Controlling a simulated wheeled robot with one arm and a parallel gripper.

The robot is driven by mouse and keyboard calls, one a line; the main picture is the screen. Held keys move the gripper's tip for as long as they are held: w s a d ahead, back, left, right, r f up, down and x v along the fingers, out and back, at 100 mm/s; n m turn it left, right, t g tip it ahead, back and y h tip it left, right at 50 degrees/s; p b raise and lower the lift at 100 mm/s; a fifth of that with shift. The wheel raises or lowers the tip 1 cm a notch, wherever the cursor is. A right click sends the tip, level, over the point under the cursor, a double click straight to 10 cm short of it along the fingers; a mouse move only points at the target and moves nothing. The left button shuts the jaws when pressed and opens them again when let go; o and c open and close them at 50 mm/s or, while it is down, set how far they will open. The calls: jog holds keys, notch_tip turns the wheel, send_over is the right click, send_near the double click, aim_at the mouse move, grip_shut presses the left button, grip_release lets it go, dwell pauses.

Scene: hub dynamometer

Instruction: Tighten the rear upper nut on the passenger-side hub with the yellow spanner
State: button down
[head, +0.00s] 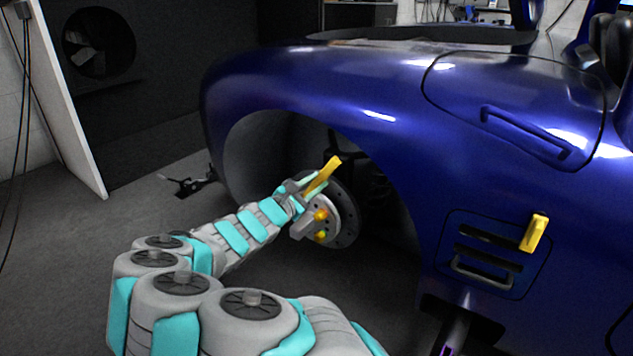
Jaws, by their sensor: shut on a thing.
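The yellow spanner (323,176) is held in my gripper (306,191), tilted with its upper end to the right. My gripper is shut on it, just above and in front of the hub (333,222) in the wheel arch. The hub has a grey brake disc (347,218) behind it. Two yellow nuts show on the hub, an upper one (321,215) and a lower one (320,236). The rest of the hub face is partly hidden by my gripper and the spanner. I cannot tell whether the spanner touches a nut.
The blue car body (400,110) curves close over the hub. A yellow object (534,233) sits on the vented side panel (485,265). A dark wall panel with a round opening (98,42) stands at the left. The grey floor (60,260) at left is mostly clear.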

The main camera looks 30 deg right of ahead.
jog(key=shift+s+a, duration=0.25)
jog(key=shift+a, duration=0.4)
dwell(0.8)
jog(key=shift+p+v, duration=0.45)
jog(key=shift+v, duration=1.95)
jog(key=shift+r, duration=0.1)
